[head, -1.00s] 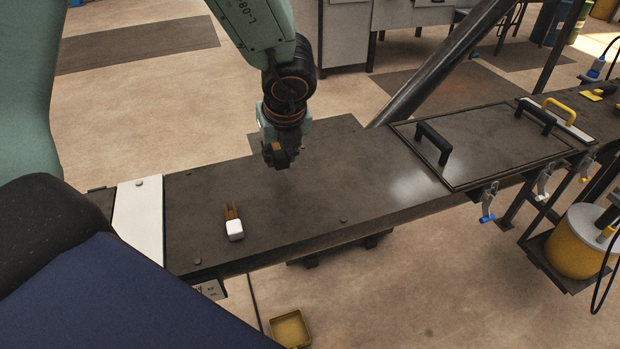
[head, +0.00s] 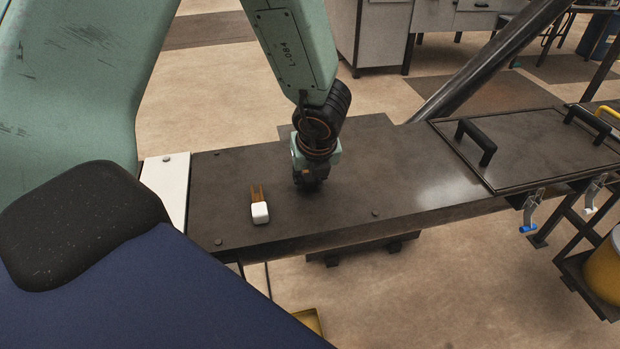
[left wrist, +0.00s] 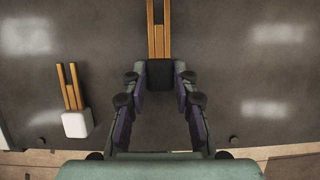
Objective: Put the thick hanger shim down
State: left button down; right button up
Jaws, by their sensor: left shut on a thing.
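My left gripper (head: 310,186) is low over the dark bench top, pointing down. In the left wrist view my left gripper (left wrist: 159,88) is shut on the thick hanger shim (left wrist: 159,73), a black block with two wooden-brown prongs pointing away from the gripper. In the head view the gripper hides this shim, and I cannot tell whether it touches the bench. A second shim (head: 260,212) with a white block and two brown prongs lies on the bench to the left of the gripper; it also shows in the left wrist view (left wrist: 76,123). My right gripper is not in view.
The bench top (head: 400,190) is clear right of my gripper, apart from small bolt heads. A framed plate (head: 535,145) with black handles lies further right. A white strip (head: 167,185) crosses the bench at left. A yellow tray (head: 308,319) sits below the front edge.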

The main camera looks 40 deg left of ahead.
pick_arm(q)
jog(key=shift+d+r, duration=0.1)
jog(key=shift+d, duration=0.1)
jog(key=c, duration=1.4)
grip_release()
jog(key=shift+s+a+f, duration=0.15)
jog(key=shift+a+f, duration=0.05)
jog(key=shift+a, duration=0.05)
jog(key=o, duration=0.3)
jog(key=shift+d, duration=0.1)
jog(key=shift+o, duration=0.2)
jog(key=shift+d, duration=0.1)
jog(key=shift+r, duration=0.15)
